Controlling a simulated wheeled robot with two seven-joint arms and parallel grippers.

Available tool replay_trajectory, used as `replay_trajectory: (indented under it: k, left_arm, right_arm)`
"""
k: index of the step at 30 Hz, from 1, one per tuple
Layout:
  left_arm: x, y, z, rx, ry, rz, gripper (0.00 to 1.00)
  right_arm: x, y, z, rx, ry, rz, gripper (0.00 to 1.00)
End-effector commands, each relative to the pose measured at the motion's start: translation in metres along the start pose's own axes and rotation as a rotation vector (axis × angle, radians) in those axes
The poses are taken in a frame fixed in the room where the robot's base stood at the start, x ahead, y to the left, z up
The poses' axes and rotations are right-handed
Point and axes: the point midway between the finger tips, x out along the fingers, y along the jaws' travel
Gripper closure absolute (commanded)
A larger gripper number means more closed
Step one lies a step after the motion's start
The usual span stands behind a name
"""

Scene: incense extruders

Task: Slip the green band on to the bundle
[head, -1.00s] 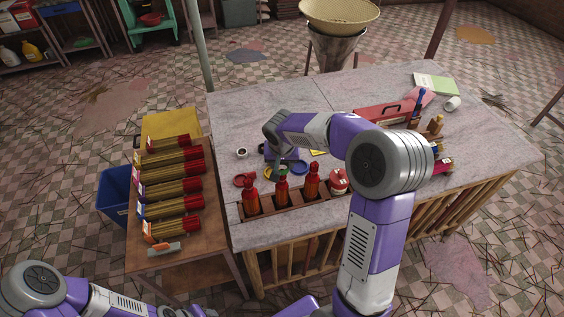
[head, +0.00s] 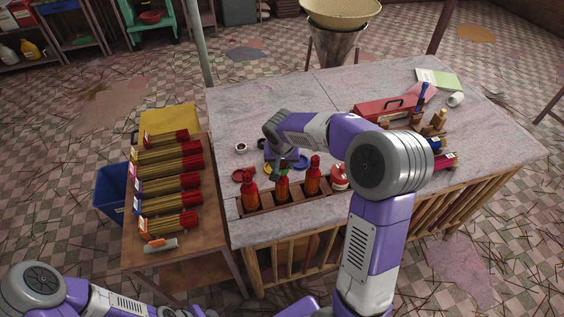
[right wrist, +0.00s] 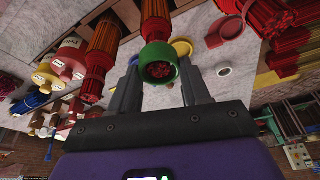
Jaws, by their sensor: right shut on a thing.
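The green band (right wrist: 172,82) is between the fingertips of my right gripper (right wrist: 160,78) in the right wrist view. The ends of the middle bundle (right wrist: 154,28) show inside the band's opening. How far the band sits down over the bundle, I cannot tell. In the head view the middle bundle (head: 282,188) stands in the wooden rack (head: 270,208) between two others. The green band (head: 281,167) shows at its top. My right gripper's fingers are partly hidden by the wrist there. My left gripper is out of view.
Red-topped bundles (head: 250,192) (head: 313,178) stand close on both sides. A red band (head: 243,175), a blue band (head: 301,163) and a small white ring (head: 241,147) lie on the table. A red toolbox (head: 385,110) is at the back right. The table's back left is clear.

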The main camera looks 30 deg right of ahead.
Motion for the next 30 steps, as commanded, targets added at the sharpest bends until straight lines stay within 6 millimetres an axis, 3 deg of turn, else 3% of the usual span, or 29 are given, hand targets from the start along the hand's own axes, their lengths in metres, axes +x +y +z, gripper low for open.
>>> replay_trajectory:
  k: [9, 10, 16, 30]
  left_arm:
    - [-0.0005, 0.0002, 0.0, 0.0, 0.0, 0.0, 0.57]
    - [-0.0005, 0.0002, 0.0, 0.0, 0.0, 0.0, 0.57]
    - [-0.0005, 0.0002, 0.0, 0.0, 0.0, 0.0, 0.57]
    - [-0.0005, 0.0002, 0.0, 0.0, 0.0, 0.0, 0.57]
  right_arm:
    - [-0.0008, -0.0001, -0.0003, 0.0, 0.0, 0.0, 0.7]
    - [-0.0007, -0.0001, -0.0003, 0.0, 0.0, 0.0, 0.52]
    - [-0.0007, -0.0001, -0.0002, 0.0, 0.0, 0.0, 0.23]
    - [-0.0005, -0.0001, -0.0001, 0.0, 0.0, 0.0, 0.23]
